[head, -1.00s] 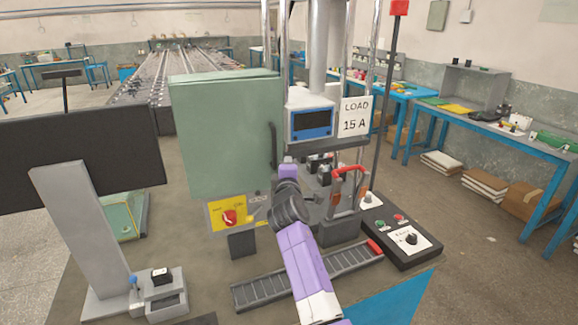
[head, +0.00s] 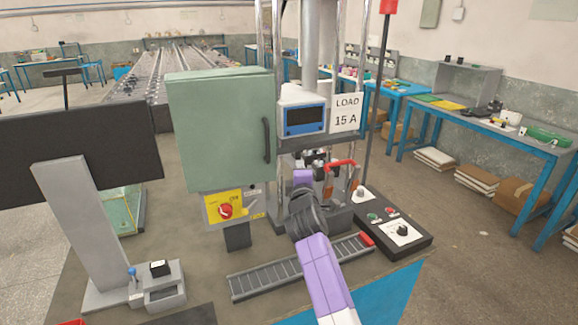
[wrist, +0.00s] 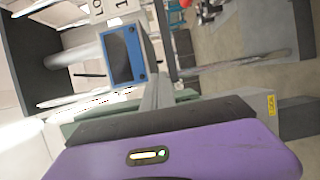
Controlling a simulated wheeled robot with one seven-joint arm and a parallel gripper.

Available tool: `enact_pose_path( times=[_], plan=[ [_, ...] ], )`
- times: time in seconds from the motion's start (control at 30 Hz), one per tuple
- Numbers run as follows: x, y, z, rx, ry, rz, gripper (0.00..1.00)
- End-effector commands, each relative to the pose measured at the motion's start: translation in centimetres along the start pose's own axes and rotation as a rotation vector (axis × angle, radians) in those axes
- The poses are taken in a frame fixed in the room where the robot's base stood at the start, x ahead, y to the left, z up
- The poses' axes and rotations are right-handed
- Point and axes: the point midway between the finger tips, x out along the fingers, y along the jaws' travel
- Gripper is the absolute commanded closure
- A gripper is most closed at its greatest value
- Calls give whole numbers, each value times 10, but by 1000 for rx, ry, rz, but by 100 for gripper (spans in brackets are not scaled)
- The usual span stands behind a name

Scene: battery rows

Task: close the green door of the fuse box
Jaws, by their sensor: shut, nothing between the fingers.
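The green door (head: 222,130) of the fuse box stands left of centre in the head view. Its front faces me, with the dark handle (head: 266,140) on its right edge. It looks flush with the box, but a small gap cannot be ruled out. My gripper (head: 302,177) is right of and below the handle, apart from the door in the picture; its fingertips are hard to make out. In the wrist view my gripper (wrist: 158,92) is shut and empty, with a strip of green (wrist: 72,127) beside it.
A yellow panel with a red knob (head: 225,210) sits below the door. A blue-framed display (head: 304,120) and a LOAD 15 A sign (head: 346,114) stand to its right. A dark monitor (head: 80,155) is at left. A control box (head: 405,236) lies at right.

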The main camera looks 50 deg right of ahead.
Motion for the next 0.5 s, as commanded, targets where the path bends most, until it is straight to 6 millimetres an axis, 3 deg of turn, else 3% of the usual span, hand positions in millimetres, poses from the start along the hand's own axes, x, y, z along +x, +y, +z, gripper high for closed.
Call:
enact_pose_path(
  times=[0.1, 0.3, 0.4, 0.5],
  plan=[
    [-11, -1, 20, 0, -3, 0, 100],
    [-21, 0, 38, 0, -2, 0, 100],
    [-24, -5, 38, -1, 4, -2, 100],
    [-30, -22, 30, -5, 20, -8, 100]
  ],
)
